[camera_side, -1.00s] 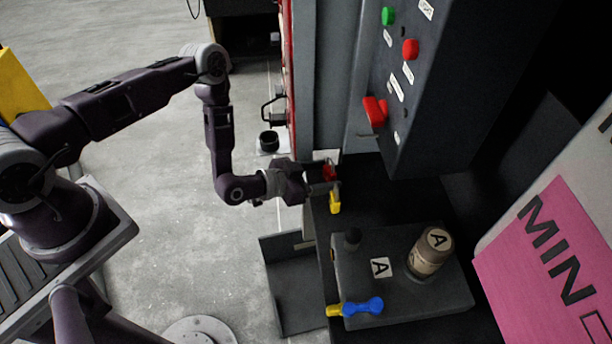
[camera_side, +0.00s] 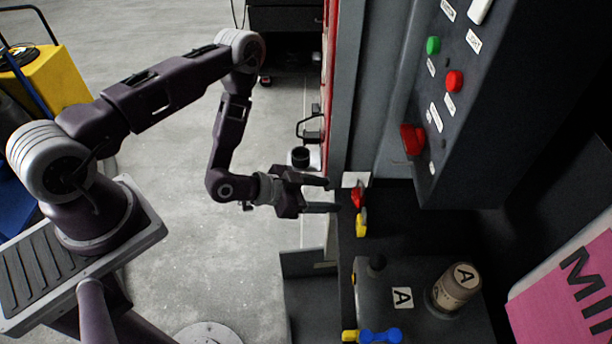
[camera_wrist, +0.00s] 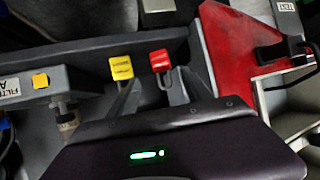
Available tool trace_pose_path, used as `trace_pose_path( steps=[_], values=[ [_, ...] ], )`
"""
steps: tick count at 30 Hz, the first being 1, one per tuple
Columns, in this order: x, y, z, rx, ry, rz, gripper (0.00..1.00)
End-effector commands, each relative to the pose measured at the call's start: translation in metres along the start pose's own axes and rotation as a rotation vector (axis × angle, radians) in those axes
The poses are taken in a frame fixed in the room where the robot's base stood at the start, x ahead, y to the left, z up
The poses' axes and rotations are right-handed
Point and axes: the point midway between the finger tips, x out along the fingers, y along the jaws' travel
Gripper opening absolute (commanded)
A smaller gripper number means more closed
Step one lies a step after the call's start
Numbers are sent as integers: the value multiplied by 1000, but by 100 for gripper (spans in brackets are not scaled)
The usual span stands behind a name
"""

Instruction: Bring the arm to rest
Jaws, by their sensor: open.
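My gripper (camera_side: 333,196) is open and empty, its two fingers spread and pointing right. In the side view, the fingertips end just left of a red handle (camera_side: 357,195), with a small gap showing. A yellow handle (camera_side: 362,224) hangs just below the red one. In the wrist view, the red handle (camera_wrist: 160,60) and the yellow handle (camera_wrist: 121,67) stand side by side beyond my gripper (camera_wrist: 155,95). My arm is bent, with its forearm hanging down to the wrist.
A grey panel with green (camera_side: 433,45) and red (camera_side: 454,81) buttons overhangs on the right. Below it, a brown jar marked A (camera_side: 456,287) stands on a dark block, with a blue handle (camera_side: 381,336) at its front. Open floor (camera_side: 225,270) lies left of my gripper.

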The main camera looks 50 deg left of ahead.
Motion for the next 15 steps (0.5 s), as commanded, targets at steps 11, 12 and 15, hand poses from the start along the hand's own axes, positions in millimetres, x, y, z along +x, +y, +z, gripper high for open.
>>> trace_pose_path(
  steps=[11,12,15],
  values=[
    [-71,-52,-120,70,-432,-99,58],
    [-92,-56,-139,59,-451,-131,58],
    [-152,-59,-176,-1,-495,-210,58]
  ],
)
